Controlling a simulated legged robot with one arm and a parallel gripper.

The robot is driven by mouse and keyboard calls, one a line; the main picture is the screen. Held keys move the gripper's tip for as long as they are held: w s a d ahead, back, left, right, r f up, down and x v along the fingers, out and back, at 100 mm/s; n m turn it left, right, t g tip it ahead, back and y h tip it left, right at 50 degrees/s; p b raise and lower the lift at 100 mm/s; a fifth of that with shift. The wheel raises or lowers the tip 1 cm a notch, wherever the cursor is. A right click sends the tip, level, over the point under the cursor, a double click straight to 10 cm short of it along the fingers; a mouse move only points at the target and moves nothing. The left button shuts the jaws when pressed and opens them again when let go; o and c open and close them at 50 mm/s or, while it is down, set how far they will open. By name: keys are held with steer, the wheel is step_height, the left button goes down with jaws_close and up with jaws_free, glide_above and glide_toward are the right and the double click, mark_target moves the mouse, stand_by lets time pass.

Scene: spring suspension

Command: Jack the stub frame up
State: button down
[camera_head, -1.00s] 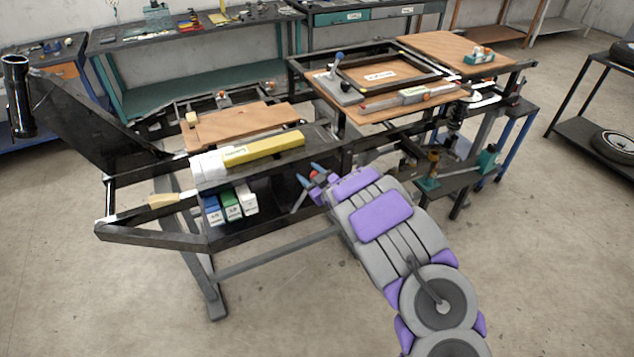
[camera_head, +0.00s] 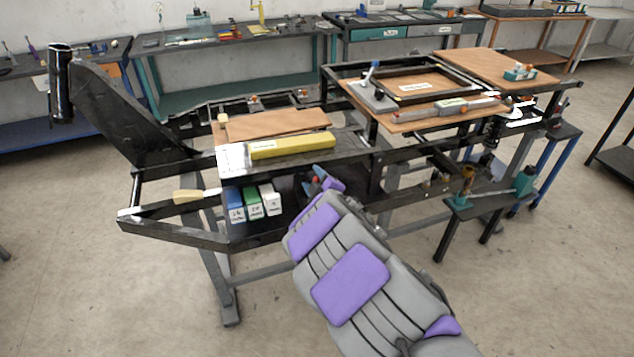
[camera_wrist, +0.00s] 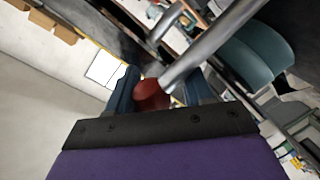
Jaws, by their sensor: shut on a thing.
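The black stub frame (camera_head: 175,236) runs across the middle of the head view, with an upright plate at its left end. My gripper (camera_head: 316,183) is beside its near side, mostly hidden behind my own purple and grey arm. In the wrist view, the blue fingers of my gripper (camera_wrist: 160,90) are shut on a red grip (camera_wrist: 150,97). A grey metal rod (camera_wrist: 205,52) crosses in front of the fingers near the grip; whether it joins the grip is unclear. I cannot make out the jack's body in the head view.
Green, blue and white boxes (camera_head: 254,203) sit on the frame's lower shelf, left of my gripper. A yellow block (camera_head: 292,145) lies on top. A small stand (camera_head: 492,201) with teal and brass parts is at right. Open floor lies in front.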

stand_by(0.3)
steer(key=c, duration=0.5)
jaws_free()
steer(key=shift+a, duration=0.1)
steer(key=shift+c, duration=0.2)
steer(key=shift+s, duration=0.1)
